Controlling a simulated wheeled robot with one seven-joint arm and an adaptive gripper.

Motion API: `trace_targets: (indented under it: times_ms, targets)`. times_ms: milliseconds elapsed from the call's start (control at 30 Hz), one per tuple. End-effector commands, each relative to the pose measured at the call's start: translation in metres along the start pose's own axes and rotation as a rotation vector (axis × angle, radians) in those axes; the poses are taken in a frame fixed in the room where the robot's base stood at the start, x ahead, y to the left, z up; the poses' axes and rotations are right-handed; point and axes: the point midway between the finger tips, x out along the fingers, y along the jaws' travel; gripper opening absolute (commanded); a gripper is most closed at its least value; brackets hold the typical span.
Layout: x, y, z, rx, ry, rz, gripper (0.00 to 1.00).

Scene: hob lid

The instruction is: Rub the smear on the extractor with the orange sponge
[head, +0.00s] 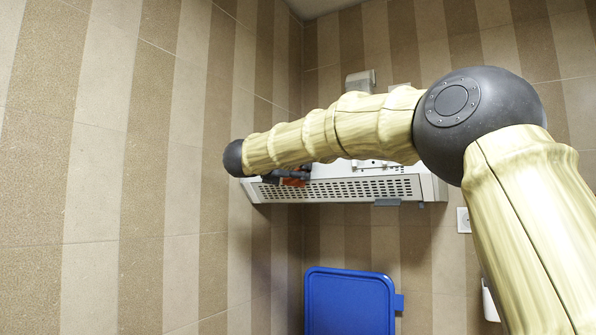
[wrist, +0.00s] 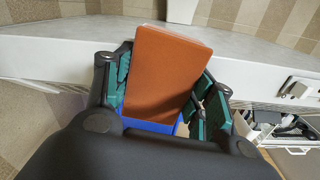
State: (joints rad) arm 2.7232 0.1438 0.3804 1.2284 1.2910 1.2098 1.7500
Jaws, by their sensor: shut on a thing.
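The extractor (head: 410,187) is a pale grey hood with a slotted front, high on the back wall behind my arm. Its pale surface also crosses the wrist view (wrist: 50,46). My gripper (head: 279,178) is at the hood's left end, partly hidden by my arm. It is shut on the orange sponge (wrist: 168,70), which stands out past the fingers in the wrist view. The sponge shows as a small orange patch in the head view (head: 294,182). It overlaps the hood in both views; I cannot tell whether they touch. I cannot make out a smear.
A blue bin or panel (head: 350,300) stands below the hood. A striped tiled wall (head: 150,180) is close on the left. A wall socket (head: 463,220) and a small grey box (head: 360,80) are on the back wall.

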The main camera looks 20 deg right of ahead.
Motion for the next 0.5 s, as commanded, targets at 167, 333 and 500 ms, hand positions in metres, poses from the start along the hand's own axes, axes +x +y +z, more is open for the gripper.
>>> trace_targets:
  times_ms: [167, 333, 500]
  targets:
    - [0.002, 0.012, -0.003, 0.001, 0.000, 0.000, 0.24]
    - [0.003, 0.022, -0.004, 0.001, 0.001, 0.000, 0.24]
    - [0.004, 0.026, -0.005, 0.000, 0.001, -0.001, 0.24]
